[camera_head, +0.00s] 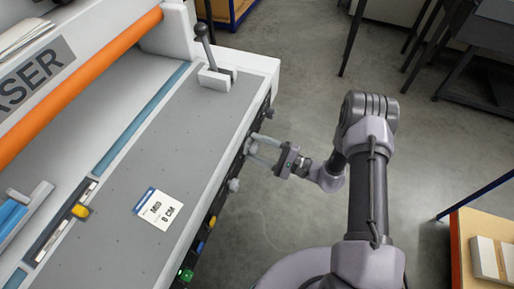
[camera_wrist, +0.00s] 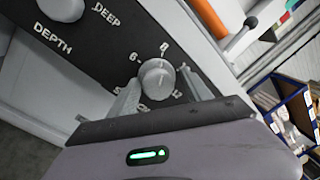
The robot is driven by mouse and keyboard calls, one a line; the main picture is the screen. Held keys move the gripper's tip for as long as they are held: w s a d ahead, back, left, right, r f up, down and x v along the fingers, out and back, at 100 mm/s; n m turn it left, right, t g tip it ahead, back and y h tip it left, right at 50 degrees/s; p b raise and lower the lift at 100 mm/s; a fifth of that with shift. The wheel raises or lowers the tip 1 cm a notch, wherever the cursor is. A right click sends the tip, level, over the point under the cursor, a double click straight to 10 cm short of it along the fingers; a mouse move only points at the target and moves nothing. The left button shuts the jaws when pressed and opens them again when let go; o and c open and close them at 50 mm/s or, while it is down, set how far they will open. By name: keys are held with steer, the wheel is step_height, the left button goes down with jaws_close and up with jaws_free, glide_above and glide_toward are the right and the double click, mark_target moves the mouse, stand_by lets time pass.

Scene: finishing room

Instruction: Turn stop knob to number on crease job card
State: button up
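The stop knob (camera_wrist: 157,80) is a round grey knob on the machine's dark side panel, with 6, 8 and 12 legible around it in the wrist view. Its pointer mark is too faint to read. My gripper (camera_wrist: 160,76) is open, with one finger on each side of the knob; a small gap shows at the right finger, and contact at the left cannot be told. In the head view my gripper (camera_head: 252,147) reaches the panel from the right.
A depth knob (camera_wrist: 62,6), marked DEPTH and DEEP, is beside the stop knob. Another grey knob (camera_head: 233,185) and a green button (camera_head: 186,275) sit lower on the panel. A lever (camera_head: 205,45) stands on the bed. Open floor (camera_head: 300,60) lies right of the machine.

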steer(key=shift+s, duration=0.1)
steer(key=p+v, duration=0.3)
steer(key=v, duration=1.4)
steer(key=shift+d, duration=0.2)
steer(key=s+a+r+n+g+h, duration=0.1)
steer(key=a+r+n+g+h, duration=0.2)
steer(key=r, duration=0.6)
steer(key=s+a+r+n+g+h, duration=0.2)
steer(key=r+n+g, duration=0.1)
steer(key=r+g, duration=0.4)
steer(key=s+r+t+h, duration=0.8)
steer(key=s+r, duration=0.5)
steer(key=r, duration=0.4)
steer(key=shift+s+r+n+h, duration=0.2)
steer(key=shift+s+n+h, duration=0.2)
steer(key=shift+h, duration=0.8)
